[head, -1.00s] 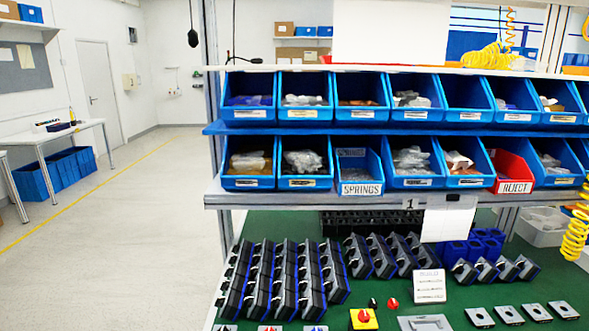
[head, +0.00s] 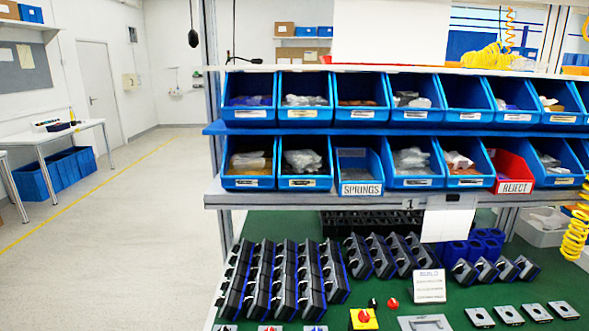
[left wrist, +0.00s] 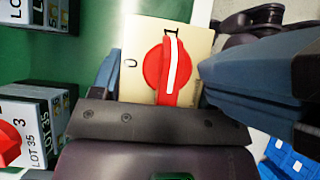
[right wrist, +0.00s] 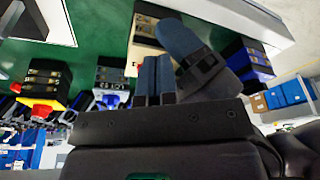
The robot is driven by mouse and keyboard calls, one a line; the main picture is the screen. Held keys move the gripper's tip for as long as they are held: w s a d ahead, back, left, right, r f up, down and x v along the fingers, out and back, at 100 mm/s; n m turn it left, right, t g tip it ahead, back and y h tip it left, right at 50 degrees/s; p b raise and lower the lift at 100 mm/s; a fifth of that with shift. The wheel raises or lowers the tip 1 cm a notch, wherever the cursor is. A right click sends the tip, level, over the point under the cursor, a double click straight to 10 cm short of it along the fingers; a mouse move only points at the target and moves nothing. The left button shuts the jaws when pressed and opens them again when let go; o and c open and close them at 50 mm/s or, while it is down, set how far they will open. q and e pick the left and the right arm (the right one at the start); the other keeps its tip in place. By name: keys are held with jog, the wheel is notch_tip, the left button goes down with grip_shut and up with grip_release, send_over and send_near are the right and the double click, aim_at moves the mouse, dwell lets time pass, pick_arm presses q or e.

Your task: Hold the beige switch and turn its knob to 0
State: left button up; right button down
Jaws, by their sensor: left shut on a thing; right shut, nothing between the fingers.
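The beige switch (left wrist: 140,45) is in the left wrist view, with its plate facing the camera. Its round red knob (left wrist: 167,70) has a white line that stands nearly upright and points at the I mark. The 0 mark, partly readable, is to the left. My left gripper (left wrist: 158,85) is shut on the switch, one finger on each side. In the right wrist view the switch (right wrist: 146,33) is partly hidden behind my grippers, with a little red showing. My right gripper (right wrist: 155,78) is shut and empty, close to the switch and the left fingers. The head view shows neither gripper.
Other switches stand nearby: one with a yellow plate and red knob (head: 363,318), and one with a blue knob (right wrist: 110,100). Rows of dark switch bodies (head: 285,275) stand on the green bench. Blue bins (head: 249,163) sit on the shelf above.

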jog(key=shift+w+d, duration=0.45)
jog(key=shift+d, duration=0.35)
jog(key=shift+w+d, duration=0.45)
jog(key=shift+w, duration=0.05)
jog(key=shift+a+r, duration=0.1)
jog(key=shift+r, duration=0.05)
dwell(0.4)
jog(key=v, duration=0.6)
jog(key=shift+w, duration=0.15)
dwell(0.4)
